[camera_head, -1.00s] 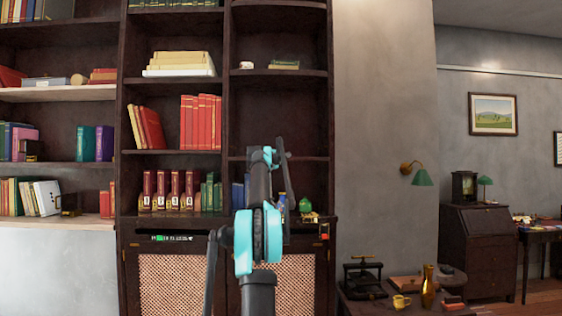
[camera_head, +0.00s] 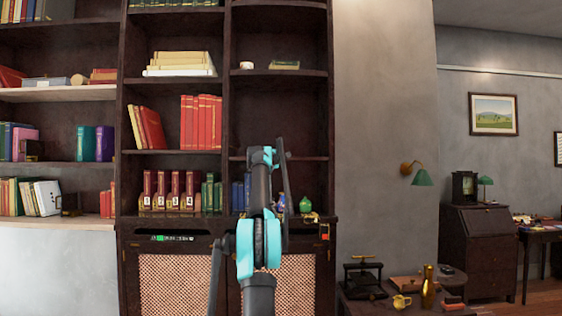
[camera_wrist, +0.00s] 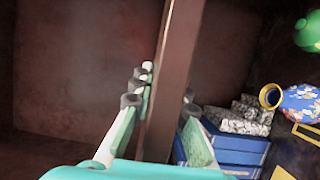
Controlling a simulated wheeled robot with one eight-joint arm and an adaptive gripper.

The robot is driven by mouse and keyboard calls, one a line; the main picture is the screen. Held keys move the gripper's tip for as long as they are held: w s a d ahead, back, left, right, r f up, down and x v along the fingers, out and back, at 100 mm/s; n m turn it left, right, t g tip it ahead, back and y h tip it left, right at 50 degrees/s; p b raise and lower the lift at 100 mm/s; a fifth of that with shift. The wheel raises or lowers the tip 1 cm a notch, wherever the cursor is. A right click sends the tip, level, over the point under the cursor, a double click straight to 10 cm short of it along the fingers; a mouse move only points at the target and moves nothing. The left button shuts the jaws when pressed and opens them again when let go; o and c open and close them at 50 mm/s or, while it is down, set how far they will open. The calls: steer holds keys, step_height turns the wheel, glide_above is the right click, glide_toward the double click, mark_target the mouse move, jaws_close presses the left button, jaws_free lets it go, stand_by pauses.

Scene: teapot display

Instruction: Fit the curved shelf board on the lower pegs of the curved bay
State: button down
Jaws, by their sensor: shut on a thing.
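The shelf board (camera_wrist: 180,50) is a dark brown strip that runs up and down through the wrist view. My gripper (camera_wrist: 160,100) has a finger on each side of it and is shut on it. In the head view, a dark shelf edge (camera_head: 308,158) shows in the right-hand curved bay (camera_head: 290,110), level with the end of my arm, and seems to be this board. My arm hides its left part and the fingertips. The pegs do not show, so I cannot tell whether the board rests on them.
Below the board stand blue books (camera_wrist: 225,146), a blue patterned vase (camera_wrist: 300,100) and a green vase (camera_head: 305,204). A fixed shelf (camera_head: 290,73) with small items is above. A low table (camera_head: 365,297) is at the lower right.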

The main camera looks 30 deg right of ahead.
steer(key=shift+w+d, duration=0.25)
steer(key=shift+w, duration=0.15)
steer(key=c, duration=1.4)
jaws_free()
steer(key=shift+f, duration=0.1)
steer(key=shift+v, duration=6.05)
